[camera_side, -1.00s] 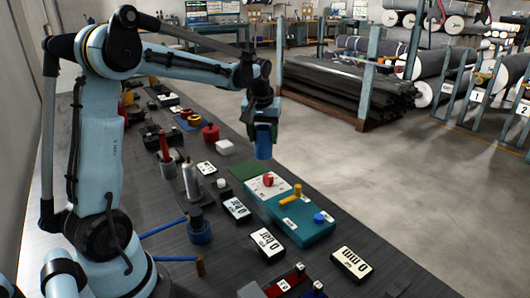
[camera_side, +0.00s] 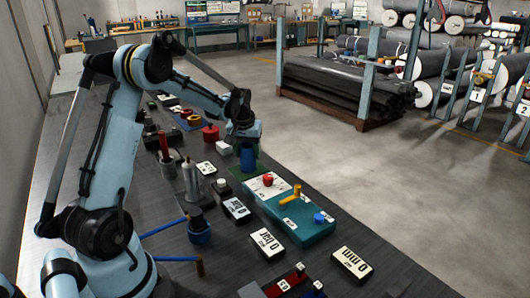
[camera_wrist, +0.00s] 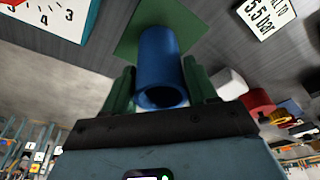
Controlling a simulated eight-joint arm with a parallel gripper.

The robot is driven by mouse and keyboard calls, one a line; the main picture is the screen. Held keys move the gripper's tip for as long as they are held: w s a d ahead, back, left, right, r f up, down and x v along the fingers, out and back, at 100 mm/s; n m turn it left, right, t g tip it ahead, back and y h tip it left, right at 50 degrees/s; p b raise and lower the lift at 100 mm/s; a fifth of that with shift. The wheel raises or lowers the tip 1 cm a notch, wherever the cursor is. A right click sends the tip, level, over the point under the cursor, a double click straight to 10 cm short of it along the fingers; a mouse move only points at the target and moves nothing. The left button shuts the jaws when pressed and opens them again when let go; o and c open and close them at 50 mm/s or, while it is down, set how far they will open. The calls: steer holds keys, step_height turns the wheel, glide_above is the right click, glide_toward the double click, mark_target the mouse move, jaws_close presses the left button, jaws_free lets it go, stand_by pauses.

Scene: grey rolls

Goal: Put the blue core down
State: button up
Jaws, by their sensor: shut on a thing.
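The blue core (camera_side: 248,157) is a short upright tube with an open end. My gripper (camera_side: 247,146) is shut on it from above, at the far end of the teal panel. In the wrist view the core (camera_wrist: 158,65) sits between the two green fingers of my gripper (camera_wrist: 160,85), with its hollow end towards the camera. The core's lower end is over a flat green square (camera_wrist: 125,40), which also shows in the side view (camera_side: 243,176). Whether the core touches the square cannot be told.
A teal panel (camera_side: 310,232) with a red knob (camera_side: 268,180), a yellow handle and a blue button is close by, towards the front. A white block (camera_side: 222,147) and a red pot (camera_side: 211,133) stand to the left. Label plates (camera_side: 237,209) lie along the dark bench.

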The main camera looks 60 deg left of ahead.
steer(key=shift+f, duration=0.1)
steer(key=o, duration=0.8)
steer(key=shift+o, duration=0.2)
steer(key=v, duration=1.1)
steer(key=s+d+r+m+t, duration=0.1)
steer(key=s+d+r+m, duration=0.1)
steer(key=d, duration=0.5)
steer(key=s+d+r+m+t, duration=0.1)
steer(key=s+d+m, duration=0.1)
steer(key=d, duration=0.5)
steer(key=s+d+f+m+t+h, duration=0.1)
steer(key=s+d+f+m, duration=0.1)
steer(key=d, duration=0.4)
steer(key=s+d+f+m+t+h, duration=0.1)
steer(key=s+d+f+m+t, duration=0.1)
steer(key=s+d, duration=0.3)
steer(key=shift+s+d+f+m, duration=0.2)
steer(key=shift+d+f+m, duration=0.05)
steer(key=shift+d+m, duration=0.25)
